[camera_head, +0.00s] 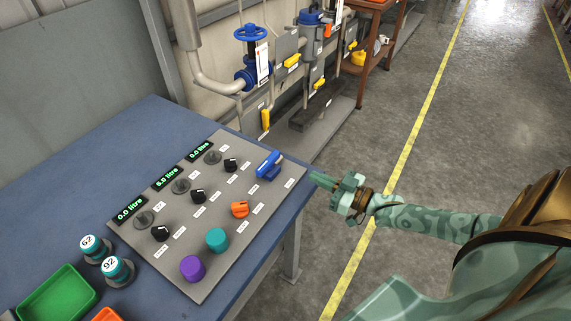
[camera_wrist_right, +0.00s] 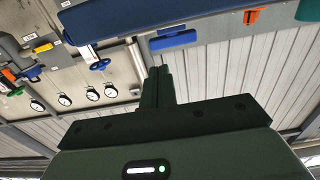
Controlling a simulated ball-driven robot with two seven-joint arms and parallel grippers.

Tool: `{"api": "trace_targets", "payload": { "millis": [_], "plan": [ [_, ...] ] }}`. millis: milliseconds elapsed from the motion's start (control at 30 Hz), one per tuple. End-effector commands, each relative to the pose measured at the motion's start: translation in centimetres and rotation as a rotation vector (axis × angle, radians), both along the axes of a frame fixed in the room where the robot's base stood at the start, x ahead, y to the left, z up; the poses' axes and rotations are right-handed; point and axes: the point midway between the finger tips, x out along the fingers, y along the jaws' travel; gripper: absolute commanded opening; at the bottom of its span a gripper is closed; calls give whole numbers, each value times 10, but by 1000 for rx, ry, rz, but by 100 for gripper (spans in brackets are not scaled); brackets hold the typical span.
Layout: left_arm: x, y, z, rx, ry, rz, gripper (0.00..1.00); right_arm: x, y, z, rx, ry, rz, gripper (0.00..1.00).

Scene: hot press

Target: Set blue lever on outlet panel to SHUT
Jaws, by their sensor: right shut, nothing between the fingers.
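The grey outlet panel (camera_head: 222,193) lies on the blue table. Its blue lever (camera_head: 269,164) sits at the panel's far right corner; it also shows in the right wrist view (camera_wrist_right: 174,40), just beyond the fingertips. My right gripper (camera_head: 316,178) is just off the table's right edge, to the right of the blue lever and apart from it. Its fingers (camera_wrist_right: 158,70) are together with nothing between them. The label words by the lever are too small to read. My left gripper is not in view.
The panel also carries an orange lever (camera_head: 240,209), a teal knob (camera_head: 216,239), a purple knob (camera_head: 193,268), black knobs and green displays. Wall pipes with a blue valve wheel (camera_head: 250,33) stand behind. Floor at right is clear.

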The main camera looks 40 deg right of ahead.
Motion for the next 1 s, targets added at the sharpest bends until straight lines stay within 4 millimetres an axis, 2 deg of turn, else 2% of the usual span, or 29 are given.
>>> {"api": "trace_targets", "payload": {
  "millis": [100, 300, 500, 700, 1000],
  "plan": [
    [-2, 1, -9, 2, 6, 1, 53, 25, 11, -3, 2, -2, 0, 0],
    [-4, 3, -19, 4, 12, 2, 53, 63, 26, -3, 3, -1, 0, 0],
    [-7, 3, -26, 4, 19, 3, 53, 88, 37, -2, 2, 0, 0, 0],
    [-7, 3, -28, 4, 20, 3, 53, 96, 40, -1, 1, 1, 0, 0],
    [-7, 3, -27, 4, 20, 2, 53, 97, 40, 0, 1, 0, 0, 0]
  ]
}}
